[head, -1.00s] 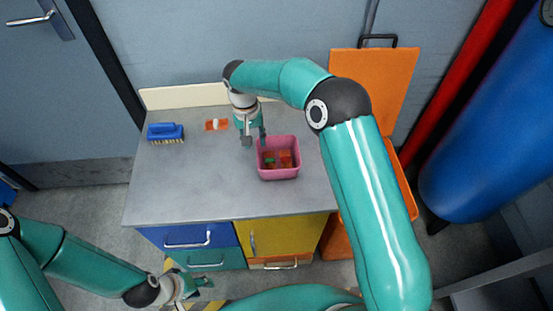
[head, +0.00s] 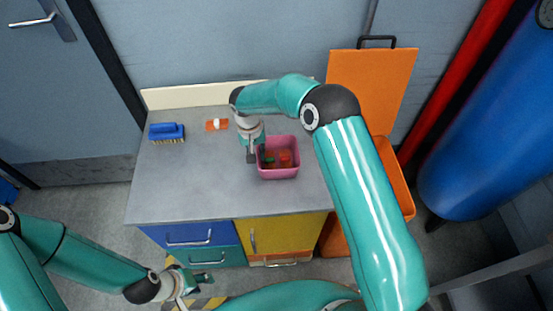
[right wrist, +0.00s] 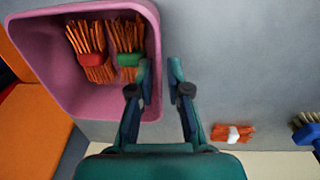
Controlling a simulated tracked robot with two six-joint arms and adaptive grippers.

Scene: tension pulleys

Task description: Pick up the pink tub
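The pink tub (head: 279,174) stands upright on the grey counter top, right of its middle. It also shows in the right wrist view (right wrist: 48,52), holding bundles of orange sticks, one with a red band (right wrist: 92,59) and one with a green band (right wrist: 129,59). My right gripper (head: 256,156) is at the tub's left wall and points down. In the right wrist view its fingers (right wrist: 159,70) are apart, one over the tub's inside and one outside the wall; contact cannot be told. My left gripper (head: 204,287) is open and empty, low in front of the cabinet.
A blue brush (head: 166,132) lies at the counter's back left. A bundle with a white band (head: 217,125) lies near the back edge. The counter's front left is clear. An orange bin (head: 394,170) with its lid raised stands right of the counter.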

